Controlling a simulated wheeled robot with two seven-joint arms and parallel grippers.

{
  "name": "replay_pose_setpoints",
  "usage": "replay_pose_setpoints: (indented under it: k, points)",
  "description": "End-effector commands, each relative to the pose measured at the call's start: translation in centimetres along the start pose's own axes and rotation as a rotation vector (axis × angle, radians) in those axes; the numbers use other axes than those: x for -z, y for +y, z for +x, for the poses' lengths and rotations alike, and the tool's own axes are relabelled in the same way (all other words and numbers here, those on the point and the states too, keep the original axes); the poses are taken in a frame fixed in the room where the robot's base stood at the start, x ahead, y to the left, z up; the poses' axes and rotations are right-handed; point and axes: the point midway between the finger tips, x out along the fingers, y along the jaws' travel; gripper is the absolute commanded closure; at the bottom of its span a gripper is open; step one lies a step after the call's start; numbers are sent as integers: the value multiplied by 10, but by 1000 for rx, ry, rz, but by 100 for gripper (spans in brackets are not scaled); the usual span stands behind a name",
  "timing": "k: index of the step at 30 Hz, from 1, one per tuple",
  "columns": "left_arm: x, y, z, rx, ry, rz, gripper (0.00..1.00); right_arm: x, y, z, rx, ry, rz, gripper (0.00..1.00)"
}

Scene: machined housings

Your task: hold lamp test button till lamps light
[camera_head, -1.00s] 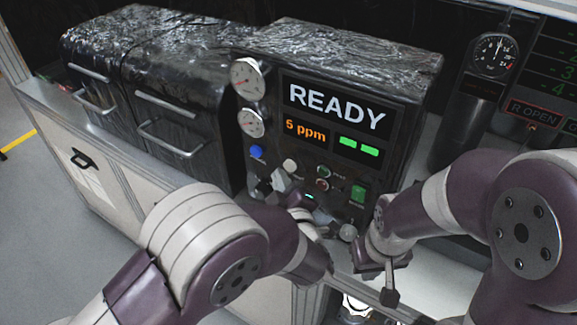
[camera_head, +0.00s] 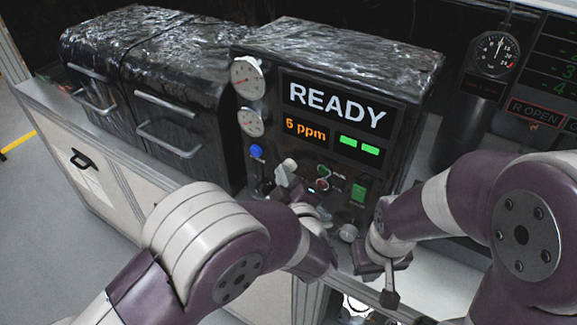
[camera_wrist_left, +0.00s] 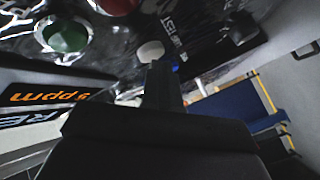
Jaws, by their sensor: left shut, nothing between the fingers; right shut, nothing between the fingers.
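The white button (camera_head: 290,163) is on the front panel of the black machine, below the orange "5 ppm" readout. In the left wrist view it shows as a white round cap (camera_wrist_left: 150,52) beside lettering ending in "TEST". My left gripper (camera_head: 281,176) is shut and empty, its tip close to the button; I cannot tell whether it touches. The shut fingers also show in the left wrist view (camera_wrist_left: 161,72). A green round piece (camera_head: 323,171) and a red one (camera_head: 322,185) sit right of the button and look dark. My right gripper (camera_head: 390,292) is shut and empty, low in front of the machine.
The screen (camera_head: 337,106) reads READY, with two green bars lit. Black drawers with handles (camera_head: 168,140) stand to the left. A dial gauge (camera_head: 494,54) stands at right.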

Motion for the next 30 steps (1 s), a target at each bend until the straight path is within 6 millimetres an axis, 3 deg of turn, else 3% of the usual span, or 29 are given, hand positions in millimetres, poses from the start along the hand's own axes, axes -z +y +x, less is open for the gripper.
replay_pose_setpoints:
  k: [20,30]
  points:
    - [-2,2,3,0,-1,1,100,0,0,2,0,0,0,100]
    - [5,-6,-8,1,-1,2,100,0,0,2,0,0,0,100]
